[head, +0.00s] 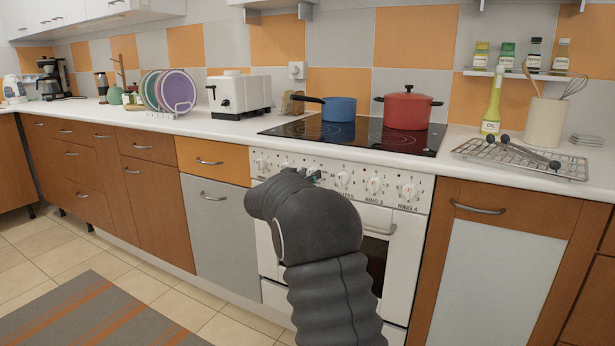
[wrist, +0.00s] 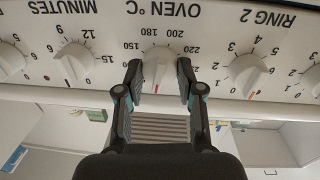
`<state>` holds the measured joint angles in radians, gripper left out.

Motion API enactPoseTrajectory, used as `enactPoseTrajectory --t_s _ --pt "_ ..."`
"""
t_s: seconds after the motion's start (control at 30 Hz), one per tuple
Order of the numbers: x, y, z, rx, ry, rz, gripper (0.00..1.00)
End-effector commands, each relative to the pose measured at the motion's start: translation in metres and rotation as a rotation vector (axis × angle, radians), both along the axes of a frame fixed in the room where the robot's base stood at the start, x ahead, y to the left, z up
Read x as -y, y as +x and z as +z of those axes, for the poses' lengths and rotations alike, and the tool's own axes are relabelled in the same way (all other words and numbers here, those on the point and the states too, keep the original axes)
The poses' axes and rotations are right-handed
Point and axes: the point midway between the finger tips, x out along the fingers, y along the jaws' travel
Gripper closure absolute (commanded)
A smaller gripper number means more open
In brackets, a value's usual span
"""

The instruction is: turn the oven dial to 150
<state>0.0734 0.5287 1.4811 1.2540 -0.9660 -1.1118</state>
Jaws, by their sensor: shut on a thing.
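The white oven dial (wrist: 160,62), under the OVEN °C label in the wrist view, sits on the oven's control panel (head: 330,180). My gripper (wrist: 160,85) has one dark finger on each side of the dial, shut on it. The numbers 150, 180, 200 and 220 show around the dial. A red mark shows at the dial's lower edge; I cannot tell which number the dial points to. In the head view my arm hides the dial and most of the gripper.
The minutes dial (wrist: 75,62) and the ring 2 dial (wrist: 246,72) flank the held dial closely. The oven door handle (head: 379,229) sticks out below the panel. A blue pan (head: 338,109) and a red pot (head: 407,110) stand on the hob above.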

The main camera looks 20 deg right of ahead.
Motion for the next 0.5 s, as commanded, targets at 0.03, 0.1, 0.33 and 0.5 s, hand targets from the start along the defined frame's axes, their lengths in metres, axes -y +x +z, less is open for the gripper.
enactPoseTrajectory --t_s 0.03,0.1,0.33,0.5 --pt "0.0009 -0.0002 0.0014 0.029 0.021 0.0 0.98" --pt "0.0012 -0.0004 0.0015 0.076 0.058 -0.001 0.98" --pt "0.0022 -0.0013 0.0015 0.249 0.191 -0.003 0.98" --pt "0.0026 -0.0015 0.0012 0.377 0.291 -0.003 0.98"
